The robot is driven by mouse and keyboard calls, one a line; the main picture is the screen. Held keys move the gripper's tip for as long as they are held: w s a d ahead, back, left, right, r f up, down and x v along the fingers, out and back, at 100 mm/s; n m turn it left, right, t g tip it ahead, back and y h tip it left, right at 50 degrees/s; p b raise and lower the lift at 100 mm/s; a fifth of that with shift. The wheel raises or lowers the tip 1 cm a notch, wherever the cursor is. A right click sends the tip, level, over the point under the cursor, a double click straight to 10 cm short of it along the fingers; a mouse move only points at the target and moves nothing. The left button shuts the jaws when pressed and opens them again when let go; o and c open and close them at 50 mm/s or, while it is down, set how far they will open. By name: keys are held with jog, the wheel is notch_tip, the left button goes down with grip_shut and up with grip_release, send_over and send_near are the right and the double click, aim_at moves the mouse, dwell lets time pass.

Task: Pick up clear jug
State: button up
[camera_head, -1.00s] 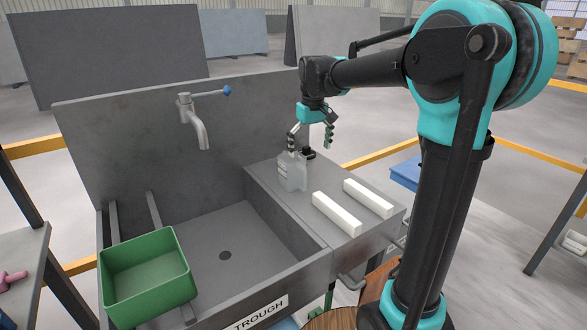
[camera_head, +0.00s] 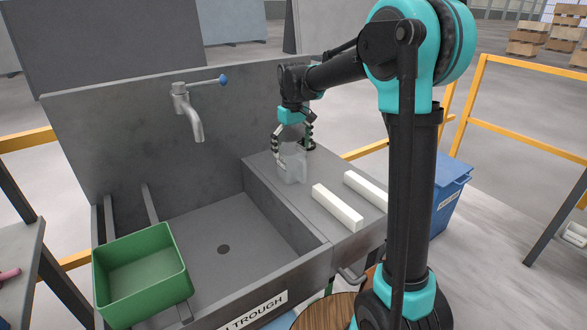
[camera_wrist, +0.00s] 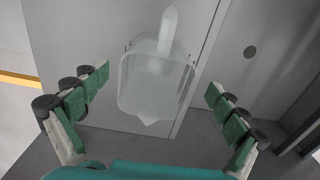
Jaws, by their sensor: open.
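The clear jug (camera_head: 292,166) stands upright on the stone ledge right of the trough basin. It looks translucent and pale grey. My gripper (camera_head: 292,146) is above and around the jug's upper part, its fingers spread wide. In the wrist view the jug (camera_wrist: 155,88) lies between and beyond the green-padded fingers of my gripper (camera_wrist: 158,92), with a gap on each side. Its handle points to the top of that view and its pointed spout to the bottom. No finger visibly touches it there.
Two white bars (camera_head: 337,208) lie on the ledge in front of the jug. A green bin (camera_head: 146,275) sits at the basin's left. A tap (camera_head: 188,112) juts from the back wall. A blue bin (camera_head: 451,195) stands on the floor at right. The basin's middle is clear.

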aim_at(294, 163)
jog(key=shift+d+f, duration=0.2)
jog(key=shift+f, duration=2.8)
jog(key=c, duration=1.3)
jog(key=shift+r, duration=0.1)
